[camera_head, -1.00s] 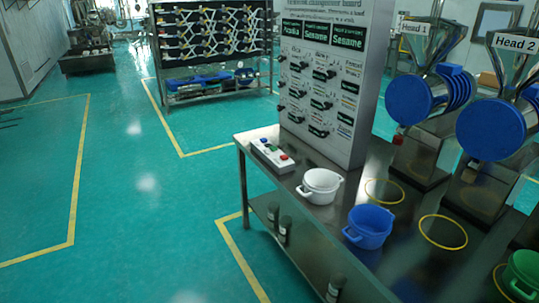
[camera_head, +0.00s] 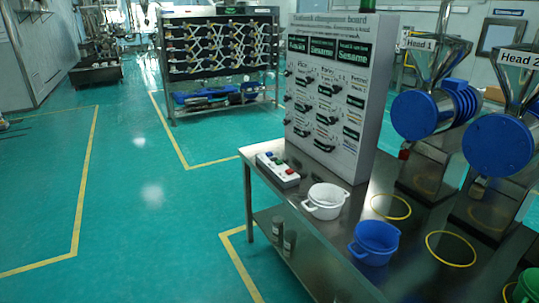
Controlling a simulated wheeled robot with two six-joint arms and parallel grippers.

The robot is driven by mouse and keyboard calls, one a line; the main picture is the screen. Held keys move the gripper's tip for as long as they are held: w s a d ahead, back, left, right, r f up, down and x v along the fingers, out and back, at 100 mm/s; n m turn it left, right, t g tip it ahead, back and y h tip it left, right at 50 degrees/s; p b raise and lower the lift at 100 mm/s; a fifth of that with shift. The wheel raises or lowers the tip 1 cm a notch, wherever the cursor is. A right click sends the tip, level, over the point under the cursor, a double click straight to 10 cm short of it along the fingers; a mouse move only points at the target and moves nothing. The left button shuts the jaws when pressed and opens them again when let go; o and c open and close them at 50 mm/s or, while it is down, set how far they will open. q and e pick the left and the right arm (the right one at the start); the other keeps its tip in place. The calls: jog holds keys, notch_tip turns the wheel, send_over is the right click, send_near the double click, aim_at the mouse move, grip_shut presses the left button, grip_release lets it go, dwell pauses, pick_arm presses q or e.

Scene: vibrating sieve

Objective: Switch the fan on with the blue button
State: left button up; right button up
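No fan can be clearly identified in view. Neither of my grippers is in view, and nothing touches the box.
The metal table (camera_head: 335,226) holds a white pot (camera_head: 325,202), a blue pot (camera_head: 374,243), a green pot (camera_head: 527,287) and a white label board (camera_head: 327,100). Blue-fronted hopper machines (camera_head: 414,115) stand at the right. Green floor (camera_head: 150,220) left of the table is clear.

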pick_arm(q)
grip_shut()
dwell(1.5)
